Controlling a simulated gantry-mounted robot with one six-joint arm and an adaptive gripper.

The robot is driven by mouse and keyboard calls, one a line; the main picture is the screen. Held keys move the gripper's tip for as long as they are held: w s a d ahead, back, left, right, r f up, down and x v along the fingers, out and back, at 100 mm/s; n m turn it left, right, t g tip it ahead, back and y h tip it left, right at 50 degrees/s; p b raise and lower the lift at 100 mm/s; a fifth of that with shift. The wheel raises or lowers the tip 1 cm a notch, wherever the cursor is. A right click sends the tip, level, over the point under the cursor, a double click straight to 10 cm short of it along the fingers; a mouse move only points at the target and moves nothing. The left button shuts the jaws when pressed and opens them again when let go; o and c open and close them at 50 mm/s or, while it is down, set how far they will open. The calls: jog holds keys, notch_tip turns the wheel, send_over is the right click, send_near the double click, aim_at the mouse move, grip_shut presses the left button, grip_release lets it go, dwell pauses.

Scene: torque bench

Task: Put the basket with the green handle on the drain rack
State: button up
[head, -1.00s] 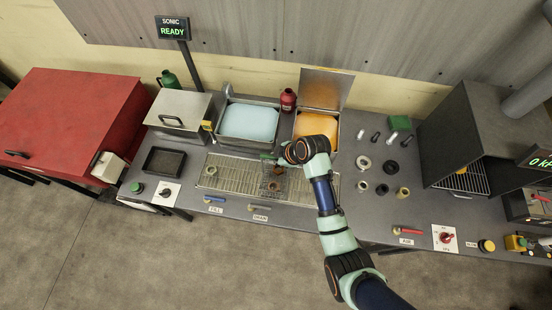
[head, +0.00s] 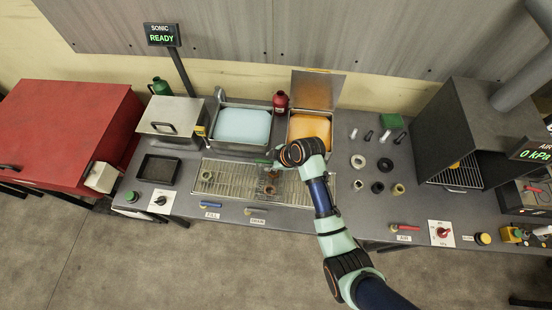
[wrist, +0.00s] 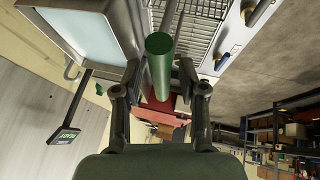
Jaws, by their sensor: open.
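The wire basket (head: 270,188) is over the drain rack (head: 232,179), with a brownish part visible inside it. I cannot tell from above whether its base touches the rack. My arm's wrist hides part of it. Its green handle (head: 262,161) points left in the head view. In the wrist view the green handle (wrist: 159,62) lies between the two fingers of my gripper (wrist: 159,76). The fingers are open, with a gap on each side of the handle. The rack's grid also shows in the wrist view (wrist: 200,22).
Behind the rack are a bath of pale blue liquid (head: 242,125) and an orange bath (head: 311,128) with a raised lid. Blue (head: 210,204) and grey levers line the front edge. Loose rings and small parts (head: 385,165) lie to the right. A red bottle (head: 280,102) stands behind.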

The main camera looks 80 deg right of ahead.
jog(key=p+v, duration=0.1)
jog(key=v, duration=1)
jog(key=shift+s+r, duration=0.15)
jog(key=shift+a, duration=0.1)
jog(key=w+a+r+t, duration=0.1)
jog(key=w+a+r, duration=0.3)
jog(key=w+a, duration=0.3)
jog(key=w+a+r+m+t, duration=0.15)
jog(key=w+a+r, duration=0.3)
jog(key=a, duration=0.45)
jog(key=w+a+r+n+t, duration=0.1)
jog(key=w+a+r+t, duration=0.1)
jog(key=w+a+r, duration=0.35)
jog(key=a+r+m+t+y, duration=0.1)
jog(key=a+r, duration=0.1)
jog(key=a, duration=0.5)
jog(key=w+a+r+m+t+y, duration=0.1)
jog(key=a+r, duration=0.2)
jog(key=a, duration=0.5)
jog(key=shift+a+r, duration=0.25)
jog(key=shift+a, duration=0.05)
